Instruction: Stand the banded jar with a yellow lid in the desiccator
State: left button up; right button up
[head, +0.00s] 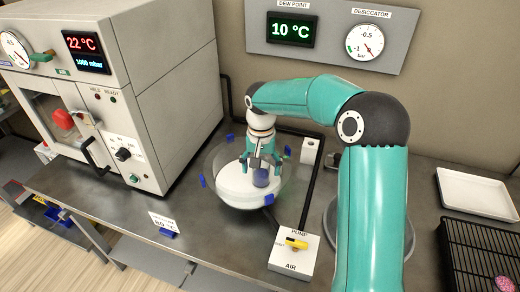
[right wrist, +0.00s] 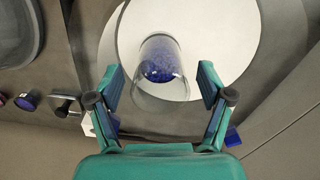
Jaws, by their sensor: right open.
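The desiccator (head: 222,188) is a round glass bowl with a white plate inside, on the bench in the middle of the head view. A clear glass vessel with blue contents (head: 261,178) stands on the plate; it also shows in the right wrist view (right wrist: 160,65). My right gripper (head: 264,162) reaches down into the desiccator above this vessel. In the right wrist view the gripper (right wrist: 160,88) is open, its fingers apart on either side of the vessel. I cannot make out a banded jar with a yellow lid. My left gripper is not in view.
A grey oven cabinet (head: 185,70) fills the left. A PUMP/AIR box (head: 290,262) with a yellow lever stands in front of the desiccator. A small sign (head: 163,224) stands at the bench's front edge. At the right are a white tray (head: 475,190) and a black rack (head: 480,245).

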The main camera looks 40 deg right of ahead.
notch_tip(320, 180, up, 11)
jog(key=shift+f, duration=0.15)
dwell(0.5)
